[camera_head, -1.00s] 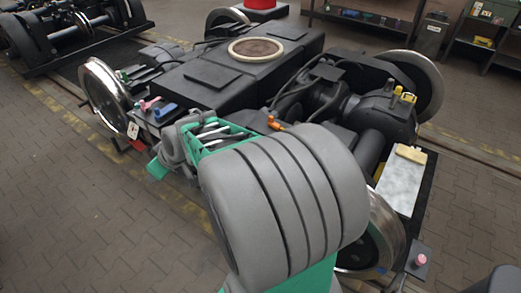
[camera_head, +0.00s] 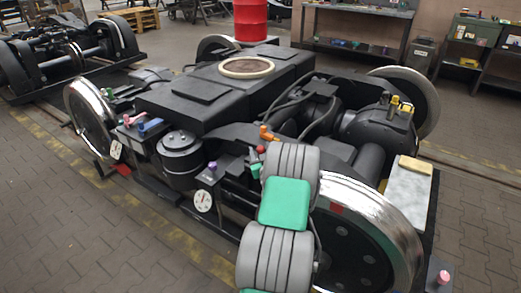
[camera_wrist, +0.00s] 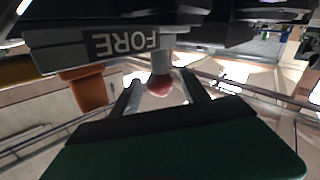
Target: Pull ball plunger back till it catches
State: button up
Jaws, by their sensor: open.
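The ball plunger (camera_wrist: 161,86) shows in the wrist view as a round red knob on a pale shaft. The shaft comes out below a grey block marked "FORE" (camera_wrist: 120,42). My gripper (camera_wrist: 160,80) is open, with one dark finger on each side of the knob. A gap shows between the knob and each finger, and I cannot tell how deep between them the knob sits. In the head view a small red knob (camera_head: 261,150) shows beside my arm; I cannot tell for sure that it is the same one. My arm hides most of the gripper there.
An orange part (camera_wrist: 87,88) hangs close left of the gripper in the wrist view. In the head view, an orange handle (camera_head: 267,133), a large wheel (camera_head: 372,235) and a round white gauge (camera_head: 203,201) stand near my arm. Paved floor (camera_head: 60,230) is clear at lower left.

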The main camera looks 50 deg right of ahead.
jog(key=shift+w+d, duration=0.2)
jog(key=shift+c, duration=0.4)
grip_shut()
dwell(0.9)
